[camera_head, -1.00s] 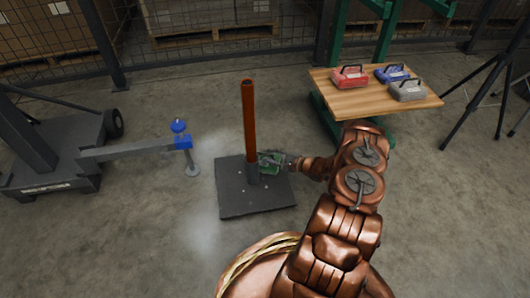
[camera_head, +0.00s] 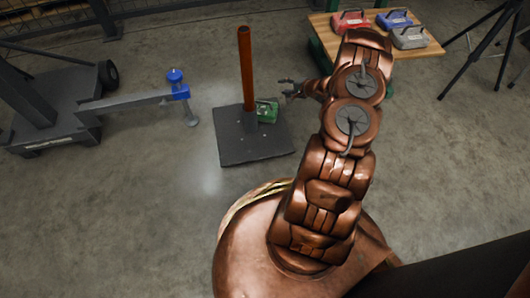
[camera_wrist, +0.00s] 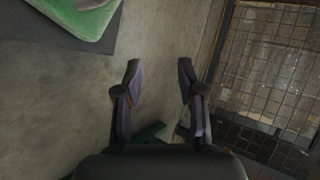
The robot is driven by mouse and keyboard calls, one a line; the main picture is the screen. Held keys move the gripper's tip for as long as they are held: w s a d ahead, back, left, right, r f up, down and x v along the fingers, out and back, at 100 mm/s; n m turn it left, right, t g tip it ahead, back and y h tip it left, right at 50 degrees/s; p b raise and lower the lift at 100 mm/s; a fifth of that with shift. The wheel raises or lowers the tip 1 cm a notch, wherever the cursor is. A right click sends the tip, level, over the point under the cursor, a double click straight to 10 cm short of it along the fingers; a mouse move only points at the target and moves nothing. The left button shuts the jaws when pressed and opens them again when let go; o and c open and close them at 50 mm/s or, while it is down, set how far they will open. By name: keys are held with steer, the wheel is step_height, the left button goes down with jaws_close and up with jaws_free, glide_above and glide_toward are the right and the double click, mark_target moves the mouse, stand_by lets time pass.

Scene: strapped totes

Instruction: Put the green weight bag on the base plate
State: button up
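The green weight bag (camera_head: 266,111) lies on the dark square base plate (camera_head: 235,148), right beside the foot of the upright orange-brown post (camera_head: 247,65). In the wrist view the green bag (camera_wrist: 85,18) shows at the upper left, on the grey plate (camera_wrist: 28,32), apart from the fingers. My gripper (camera_head: 285,88) is to the right of the bag and clear of it. In the wrist view my gripper (camera_wrist: 158,75) has its two fingers spread with nothing between them.
A wooden table (camera_head: 325,31) at the back right holds a red bag (camera_head: 350,21), a blue bag (camera_head: 394,19) and a grey bag (camera_head: 409,37). A wheeled cart with a blue-ended arm (camera_head: 180,92) stands left of the plate. A black tripod (camera_head: 485,45) stands far right. Floor in front is clear.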

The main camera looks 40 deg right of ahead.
step_height(320, 180, up, 13)
steer(key=w+n+g+h, duration=0.3)
steer(key=n+g+h, duration=0.1)
steer(key=h, duration=0.1)
steer(key=s+a+r+n+g+h, duration=0.1)
steer(key=s+a+r+n+g, duration=0.2)
steer(key=s+a+r, duration=0.55)
steer(key=s+a+r+n+g+y, duration=0.1)
steer(key=s+a+r+n+g, duration=0.1)
steer(key=s+a, duration=0.7)
steer(key=s+a+r+n+g+y, duration=0.1)
steer(key=s+a+r+n+g, duration=0.2)
steer(key=s+a+r, duration=0.3)
steer(key=s+a+r+n+g+y, duration=0.1)
steer(key=s+a+r+n, duration=0.3)
steer(key=s+a, duration=1)
steer(key=s+g, duration=0.1)
steer(key=s, duration=0.2)
steer(key=shift+s+r+y, duration=0.25)
steer(key=shift+s+y, duration=0.05)
steer(key=shift+s, duration=0.1)
steer(key=shift+a+r, duration=0.1)
steer(key=shift+r, duration=0.05)
